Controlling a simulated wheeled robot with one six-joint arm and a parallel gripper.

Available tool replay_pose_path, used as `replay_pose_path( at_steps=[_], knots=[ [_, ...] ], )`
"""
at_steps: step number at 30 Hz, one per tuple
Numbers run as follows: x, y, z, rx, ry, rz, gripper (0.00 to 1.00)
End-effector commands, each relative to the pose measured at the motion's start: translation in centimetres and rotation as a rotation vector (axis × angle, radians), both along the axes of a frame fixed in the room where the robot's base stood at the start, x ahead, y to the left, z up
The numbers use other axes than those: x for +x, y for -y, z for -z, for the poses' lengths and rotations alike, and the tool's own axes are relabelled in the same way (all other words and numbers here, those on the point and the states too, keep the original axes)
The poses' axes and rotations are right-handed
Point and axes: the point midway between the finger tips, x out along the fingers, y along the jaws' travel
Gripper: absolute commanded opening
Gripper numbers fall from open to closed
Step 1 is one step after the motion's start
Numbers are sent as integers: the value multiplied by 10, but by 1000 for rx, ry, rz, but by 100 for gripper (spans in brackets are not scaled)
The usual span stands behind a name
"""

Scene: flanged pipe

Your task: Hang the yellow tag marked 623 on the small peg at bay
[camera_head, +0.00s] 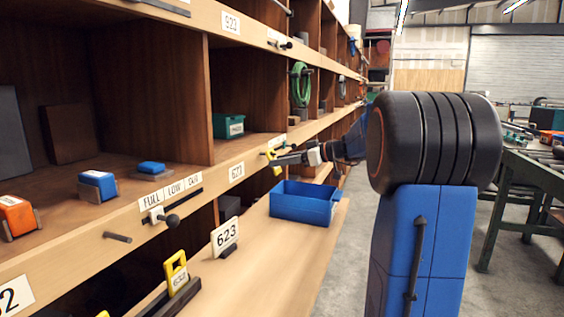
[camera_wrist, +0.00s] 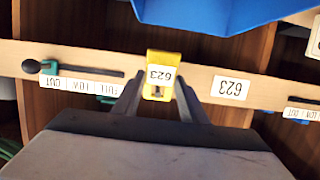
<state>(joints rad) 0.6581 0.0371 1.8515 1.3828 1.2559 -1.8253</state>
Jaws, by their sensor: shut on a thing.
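A yellow tag marked 623 (camera_wrist: 161,65) is held between the fingertips of my gripper (camera_wrist: 158,92), and its number appears upside down in the wrist view. In the head view my gripper (camera_head: 277,160) is at the front edge of the shelf, with the yellow tag (camera_head: 271,155) at its tip. I cannot tell whether the tag touches the lip. No peg shows clearly at this bay; the tag and fingers cover part of the lip.
Another yellow tag (camera_head: 177,273) stands in a dark holder on the lower ledge, beside a white 623 sign (camera_head: 225,236). A blue bin (camera_head: 303,205) sits below my gripper. A black-knobbed slider (camera_head: 165,217) and a bare peg (camera_head: 117,237) stick out of the lip at left.

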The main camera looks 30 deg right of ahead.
Motion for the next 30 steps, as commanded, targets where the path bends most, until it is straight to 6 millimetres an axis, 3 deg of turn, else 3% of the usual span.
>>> replay_pose_path(
  at_steps=[4, 5, 7, 20, 30],
  knots=[
    [0, 0, 1, 0, -1, 0, 14],
    [0, 0, 1, 0, -1, 0, 43],
    [0, 0, 1, 0, -1, 0, 60],
    [-6, 5, -2, 0, 0, 1, 60],
    [-48, 39, -17, 0, 0, 4, 60]
  ],
)
